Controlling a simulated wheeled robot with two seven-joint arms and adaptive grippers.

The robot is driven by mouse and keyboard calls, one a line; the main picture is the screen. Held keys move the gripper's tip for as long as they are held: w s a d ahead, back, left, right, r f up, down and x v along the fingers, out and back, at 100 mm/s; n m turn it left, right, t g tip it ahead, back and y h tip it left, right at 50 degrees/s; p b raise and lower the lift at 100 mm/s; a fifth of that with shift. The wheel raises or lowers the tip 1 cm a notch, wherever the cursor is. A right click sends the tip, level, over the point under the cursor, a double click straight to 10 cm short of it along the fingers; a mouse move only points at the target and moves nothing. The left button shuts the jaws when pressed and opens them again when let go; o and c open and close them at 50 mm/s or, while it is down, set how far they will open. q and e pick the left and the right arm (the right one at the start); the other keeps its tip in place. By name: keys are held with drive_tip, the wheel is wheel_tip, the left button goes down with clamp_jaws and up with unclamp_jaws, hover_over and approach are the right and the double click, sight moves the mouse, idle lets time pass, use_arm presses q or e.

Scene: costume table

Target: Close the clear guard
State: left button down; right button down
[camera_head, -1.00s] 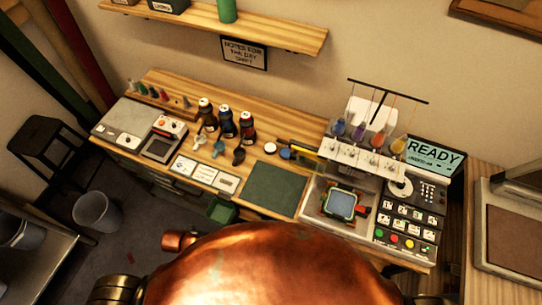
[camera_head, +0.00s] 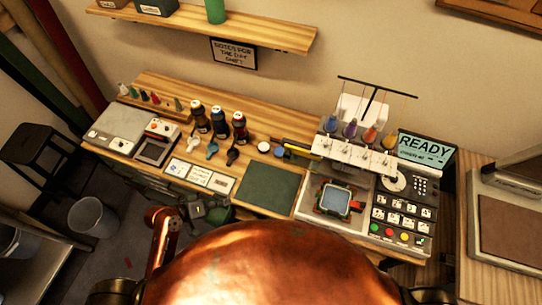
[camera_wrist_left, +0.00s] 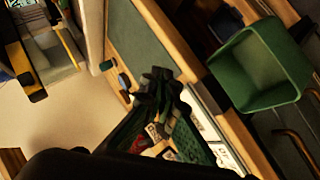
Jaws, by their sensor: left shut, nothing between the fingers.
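The embroidery machine (camera_head: 345,165) stands at the right of the workbench, with a framed hoop (camera_head: 336,199) on its bed. A yellow-edged part (camera_head: 299,150), which seems to belong to the clear guard, sticks out at the machine's left side. The see-through panel itself is hard to make out. Yellow-edged parts (camera_wrist_left: 67,46) also show at the upper left of the left wrist view. My left gripper (camera_head: 203,209) is shut and empty by the bench's front edge, well left of the machine. Its dark fingers (camera_wrist_left: 163,90) show in the wrist view. My right gripper is not in view.
A green bin (camera_wrist_left: 260,65) hangs at the bench front near my left gripper. A green mat (camera_head: 268,187) lies left of the machine. Dark bottles (camera_head: 220,123) stand farther left. A control panel (camera_head: 400,212) and a READY screen (camera_head: 425,149) are at the right.

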use_arm(q)
drive_tip(key=w+d+r+n+t+h, duration=0.1)
drive_tip(key=w+d+r+h, duration=0.15)
drive_tip(key=r, duration=0.25)
drive_tip(key=w+d+r+n+h, duration=0.1)
drive_tip(key=w+r+n+h, duration=0.15)
drive_tip(key=r, duration=0.25)
drive_tip(key=w+d+r+n+t+h, duration=0.1)
drive_tip(key=w+d+r+h, duration=0.1)
drive_tip(key=w+r, duration=0.25)
drive_tip(key=p, duration=0.3)
approach(287, 151)
drive_tip(key=w, duration=0.4)
drive_tip(key=shift+s+d+f+p, duration=0.15)
drive_tip(key=shift+s+d, duration=0.1)
drive_tip(key=shift+d, duration=0.45)
drive_tip(key=shift+s+d+f+p, duration=0.2)
drive_tip(key=shift+s+d, duration=0.05)
drive_tip(key=shift+d, duration=0.4)
drive_tip(key=shift+s+d+f+p, duration=0.15)
drive_tip(key=shift+s+d, duration=0.05)
drive_tip(key=shift+d, duration=0.5)
drive_tip(key=s+d+p, duration=0.1)
drive_tip(key=s+d, duration=0.1)
drive_tip(key=d, duration=0.5)
drive_tip(key=s+d+p, duration=0.1)
drive_tip(key=s+d, duration=0.2)
drive_tip(key=d, duration=0.5)
drive_tip(key=shift+p, duration=0.3)
